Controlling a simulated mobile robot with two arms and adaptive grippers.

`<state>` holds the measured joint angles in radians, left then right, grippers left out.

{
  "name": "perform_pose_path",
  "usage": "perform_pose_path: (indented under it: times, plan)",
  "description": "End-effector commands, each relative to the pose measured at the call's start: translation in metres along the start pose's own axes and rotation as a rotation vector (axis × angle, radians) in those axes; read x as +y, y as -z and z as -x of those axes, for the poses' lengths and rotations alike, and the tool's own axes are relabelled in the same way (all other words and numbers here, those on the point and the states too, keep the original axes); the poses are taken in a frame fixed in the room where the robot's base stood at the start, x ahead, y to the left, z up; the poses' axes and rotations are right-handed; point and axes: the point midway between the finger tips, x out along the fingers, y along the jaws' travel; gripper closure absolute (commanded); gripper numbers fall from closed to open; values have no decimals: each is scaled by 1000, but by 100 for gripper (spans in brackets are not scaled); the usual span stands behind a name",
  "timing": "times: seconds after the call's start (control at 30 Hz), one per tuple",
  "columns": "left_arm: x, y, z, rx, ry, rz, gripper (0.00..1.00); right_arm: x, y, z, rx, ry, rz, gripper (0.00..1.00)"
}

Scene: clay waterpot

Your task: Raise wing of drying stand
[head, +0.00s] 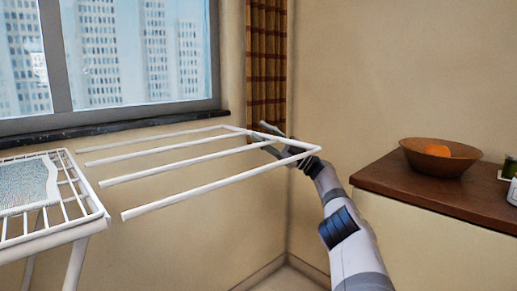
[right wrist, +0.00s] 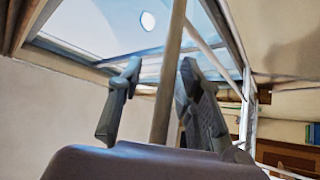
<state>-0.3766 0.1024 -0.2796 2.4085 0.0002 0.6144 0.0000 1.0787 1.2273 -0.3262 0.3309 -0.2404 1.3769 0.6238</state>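The drying stand (head: 95,216) is white wire, at the left edge of the head view. Its wing (head: 190,161) is a frame of several white rods that reaches out to the right, roughly level with the stand's top. My right gripper (head: 272,135) is at the wing's far right end, by the end bar. In the right wrist view, my right gripper (right wrist: 160,72) has its two fingers apart, with a bar of the wing (right wrist: 169,75) passing between or just beyond them. Contact with the bar cannot be told. My left gripper is not in view.
A light cloth (head: 27,184) lies on the stand. A window (head: 135,50) with a dark sill and a brown curtain (head: 265,60) are behind. At the right, a brown counter (head: 400,186) holds a bowl (head: 432,164) with an orange fruit. Walls are close behind my right arm.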

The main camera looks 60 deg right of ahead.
Motion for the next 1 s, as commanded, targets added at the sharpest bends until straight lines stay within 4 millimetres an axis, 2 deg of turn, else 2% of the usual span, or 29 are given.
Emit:
perform_pose_path:
  times: [0.27, 0.6, 1.0]
  plan:
    - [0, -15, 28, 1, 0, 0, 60, -27, -22, 21, -2, 2, -2, 67]
    - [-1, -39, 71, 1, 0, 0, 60, -76, -54, 53, -3, 10, -2, 67]
    - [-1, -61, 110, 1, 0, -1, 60, -131, -81, 80, -1, 12, -4, 67]
